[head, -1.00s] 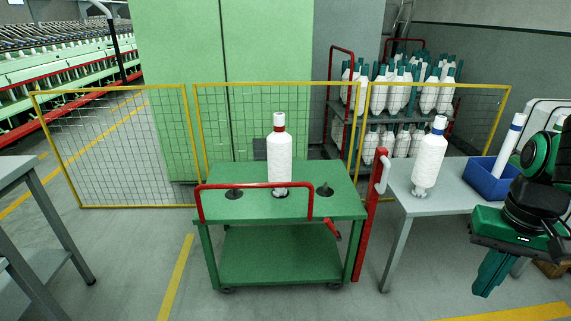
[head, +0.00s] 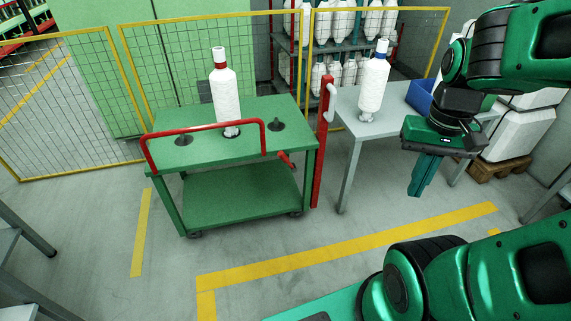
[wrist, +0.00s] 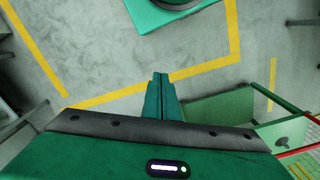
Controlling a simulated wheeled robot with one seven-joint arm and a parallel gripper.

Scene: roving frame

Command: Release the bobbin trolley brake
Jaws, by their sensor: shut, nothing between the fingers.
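The green bobbin trolley (head: 245,195) stands in the middle of the head view, with a red push handle (head: 205,127) along its near edge. A small red lever (head: 286,159), which looks like the brake, sticks out at the top's front right corner. A white bobbin with a red top (head: 225,95) stands upright on the trolley between two dark pegs. My gripper (head: 418,182) hangs fingers down, to the right of the trolley and apart from it. Its fingers are together and empty. In the wrist view my fingertips (wrist: 160,80) point over bare floor, with part of the trolley (wrist: 222,108) to their right.
A red post (head: 323,145) with a white hook stands right of the trolley. Behind it is a grey table (head: 350,105) with a blue-topped bobbin (head: 374,80). A yellow mesh fence (head: 75,110) runs behind. Floor in front, marked with yellow lines (head: 345,245), is clear.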

